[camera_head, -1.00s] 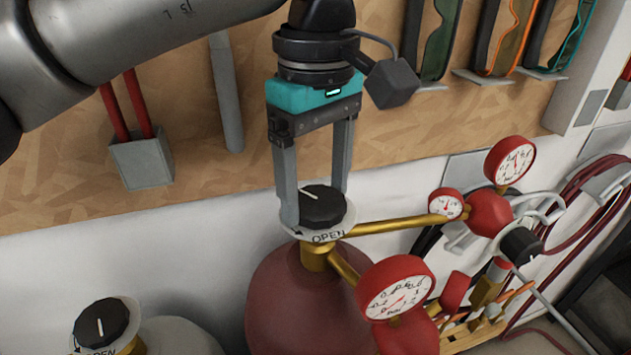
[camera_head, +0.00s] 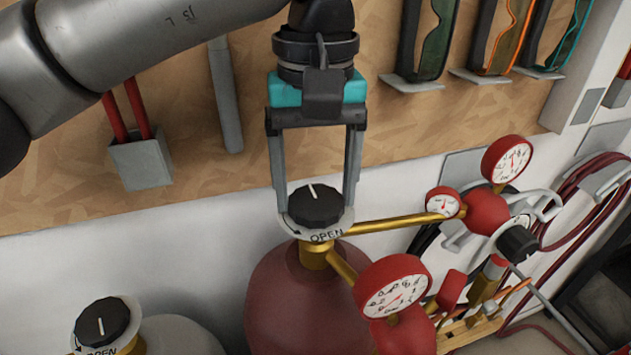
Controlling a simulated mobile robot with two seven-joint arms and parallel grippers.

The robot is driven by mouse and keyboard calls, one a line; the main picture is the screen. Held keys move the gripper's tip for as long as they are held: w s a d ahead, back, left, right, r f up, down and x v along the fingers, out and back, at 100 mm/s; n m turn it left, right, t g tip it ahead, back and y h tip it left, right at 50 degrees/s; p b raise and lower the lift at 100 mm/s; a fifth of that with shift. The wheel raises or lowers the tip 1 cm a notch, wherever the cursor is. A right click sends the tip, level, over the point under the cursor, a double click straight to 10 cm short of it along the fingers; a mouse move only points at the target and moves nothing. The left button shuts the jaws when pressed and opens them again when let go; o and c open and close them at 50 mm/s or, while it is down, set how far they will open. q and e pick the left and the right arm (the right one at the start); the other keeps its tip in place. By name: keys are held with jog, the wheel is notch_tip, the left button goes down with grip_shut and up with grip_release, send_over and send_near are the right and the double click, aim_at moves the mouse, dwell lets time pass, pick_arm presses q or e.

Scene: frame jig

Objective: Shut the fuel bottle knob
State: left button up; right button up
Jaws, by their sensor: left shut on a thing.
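The fuel bottle (camera_head: 295,308) is the dark red cylinder at the lower middle. On its top sits a black knob (camera_head: 315,206) with a white pointer line, over a white plate marked OPEN. The pointer line points almost straight up in the picture, a little to the left. My left gripper (camera_head: 317,205) reaches down from above, its two grey fingers on either side of the knob. It is shut on the knob. My right gripper is not in view.
A second bottle (camera_head: 180,337) with a similar black knob (camera_head: 102,320) stands at the lower left. Red gauges (camera_head: 393,288) and brass pipes (camera_head: 395,223) branch right from the fuel bottle. Goggles (camera_head: 500,35) hang on the wooden board behind.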

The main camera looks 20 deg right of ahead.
aim_at(316, 198)
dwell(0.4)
pick_arm(q)
jog(key=o, duration=1.3)
jog(key=shift+c, duration=0.2)
notch_tip(316, 198, up, 15)
jog(key=p, duration=0.2)
jog(key=shift+r, duration=0.15)
